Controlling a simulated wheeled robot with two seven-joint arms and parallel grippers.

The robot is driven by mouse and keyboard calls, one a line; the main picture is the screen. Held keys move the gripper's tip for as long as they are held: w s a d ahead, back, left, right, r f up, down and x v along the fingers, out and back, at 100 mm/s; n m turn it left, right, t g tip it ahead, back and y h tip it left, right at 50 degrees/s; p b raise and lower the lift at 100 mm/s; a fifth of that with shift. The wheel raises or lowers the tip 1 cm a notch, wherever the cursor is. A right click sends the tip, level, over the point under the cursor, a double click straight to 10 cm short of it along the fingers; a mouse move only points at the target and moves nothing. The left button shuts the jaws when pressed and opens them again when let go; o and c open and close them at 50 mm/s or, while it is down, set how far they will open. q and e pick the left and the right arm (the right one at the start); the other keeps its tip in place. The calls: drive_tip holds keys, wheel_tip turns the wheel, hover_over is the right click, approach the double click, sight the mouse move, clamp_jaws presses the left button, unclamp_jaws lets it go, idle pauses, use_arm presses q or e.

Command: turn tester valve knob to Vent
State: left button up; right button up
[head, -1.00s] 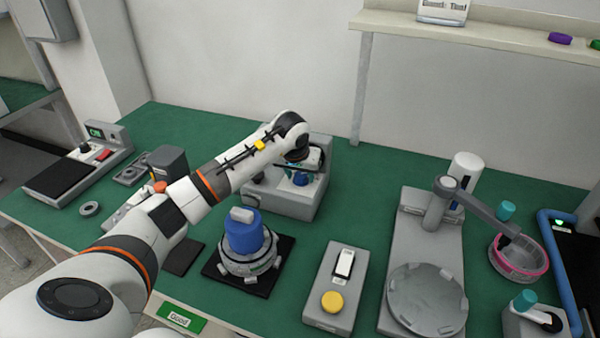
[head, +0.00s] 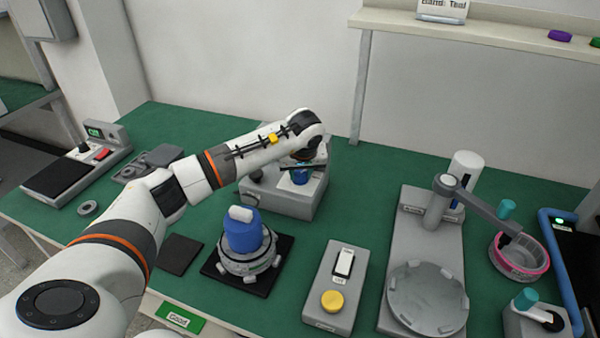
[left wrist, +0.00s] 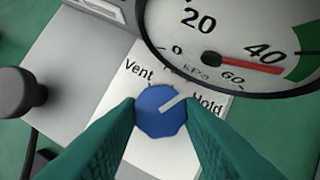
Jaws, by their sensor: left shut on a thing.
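The tester (head: 283,202) is a grey box on the green bench. Its blue valve knob (head: 300,176) shows just below my left gripper (head: 303,162). In the left wrist view the knob (left wrist: 158,122) sits between the two green fingers of my left gripper (left wrist: 160,105), which is shut on it. The knob's white pointer line aims up and right, toward the Hold label (left wrist: 207,104). The Vent label (left wrist: 139,72) is at the upper left; a label between them is mostly hidden by the gauge (left wrist: 225,40). The gauge's red needle lies a little past 40. My right gripper is out of view.
A blue-topped motor part (head: 243,235) on a black pad stands in front of the tester. A grey box with a yellow button (head: 333,301) and a press-like stand (head: 425,255) are to the right. A black knob (left wrist: 15,92) is left of the valve knob.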

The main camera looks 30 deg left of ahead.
use_arm(q)
drive_tip(key=n+g, duration=0.1)
drive_tip(key=n, duration=0.2)
drive_tip(key=n+g+y, duration=0.1)
drive_tip(key=n, duration=0.2)
drive_tip(key=shift+w+d+y, duration=0.1)
drive_tip(key=shift+w+y, duration=0.1)
drive_tip(key=shift+y, duration=0.1)
idle(0.4)
drive_tip(key=o, duration=1)
drive_tip(key=shift+r, duration=0.1)
drive_tip(key=shift+c, duration=0.2)
drive_tip(key=shift+s+r, duration=0.1)
drive_tip(key=shift+s, duration=0.05)
